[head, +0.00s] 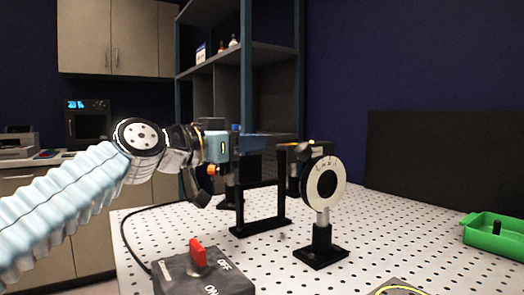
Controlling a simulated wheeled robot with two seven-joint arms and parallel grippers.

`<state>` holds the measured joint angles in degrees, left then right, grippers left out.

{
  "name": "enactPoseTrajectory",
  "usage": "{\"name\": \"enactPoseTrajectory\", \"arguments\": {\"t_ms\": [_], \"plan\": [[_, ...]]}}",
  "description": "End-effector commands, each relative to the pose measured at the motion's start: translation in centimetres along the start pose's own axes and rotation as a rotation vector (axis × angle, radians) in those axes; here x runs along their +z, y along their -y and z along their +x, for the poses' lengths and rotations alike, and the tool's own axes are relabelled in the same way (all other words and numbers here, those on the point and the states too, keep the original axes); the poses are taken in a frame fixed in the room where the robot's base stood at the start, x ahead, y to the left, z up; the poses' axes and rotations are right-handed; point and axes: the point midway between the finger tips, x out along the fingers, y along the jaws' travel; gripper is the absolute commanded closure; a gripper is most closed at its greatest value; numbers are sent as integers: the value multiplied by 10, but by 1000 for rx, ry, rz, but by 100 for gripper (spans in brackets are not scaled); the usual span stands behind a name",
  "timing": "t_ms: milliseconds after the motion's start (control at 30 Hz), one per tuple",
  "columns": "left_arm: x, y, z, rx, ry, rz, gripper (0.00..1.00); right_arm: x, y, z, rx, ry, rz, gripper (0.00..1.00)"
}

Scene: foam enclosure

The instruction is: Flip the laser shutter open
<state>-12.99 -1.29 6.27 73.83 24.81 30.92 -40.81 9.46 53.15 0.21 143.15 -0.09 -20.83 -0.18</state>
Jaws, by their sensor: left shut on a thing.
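My left gripper (272,143) reaches in from the left at the top of a black upright frame (284,190), which looks like the laser shutter. It is shut on a dark part there; its fingertips are hard to make out against the black frame. The frame stands on a flat black base on the perforated white table (375,228). A white round disc with a black centre (340,180) stands upright on a black post just right of the frame. Dark parts behind the disc are partly hidden. My right gripper is not in view.
A grey switch box (222,284) with a red knob (197,253) and ON/OFF marks sits at the front, with a black cable running from it. A green tray (492,236) lies at the right. A yellow-marked plate (400,289) shows at the front edge. A dark panel (440,150) stands behind.

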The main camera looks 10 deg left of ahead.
Motion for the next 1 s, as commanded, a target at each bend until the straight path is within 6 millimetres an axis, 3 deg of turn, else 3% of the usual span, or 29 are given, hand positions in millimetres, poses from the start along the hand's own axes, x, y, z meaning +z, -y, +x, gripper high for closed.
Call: {"name": "enactPoseTrajectory", "arguments": {"t_ms": [300, 333, 433, 767, 867, 1000], "plan": [[0, 1, -5, -1, 4, 1, 100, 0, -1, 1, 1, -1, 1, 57], [0, 1, -5, -1, 4, 1, 70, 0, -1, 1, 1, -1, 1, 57], [0, 1, -4, -1, 3, 1, 55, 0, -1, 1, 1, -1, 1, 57], [0, 1, -7, 0, 1, 1, 55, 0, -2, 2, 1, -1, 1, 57], [1, 1, -18, -3, -1, 2, 55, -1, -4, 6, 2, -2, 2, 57], [2, 1, -48, -3, -2, 2, 55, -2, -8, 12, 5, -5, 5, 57]]}}
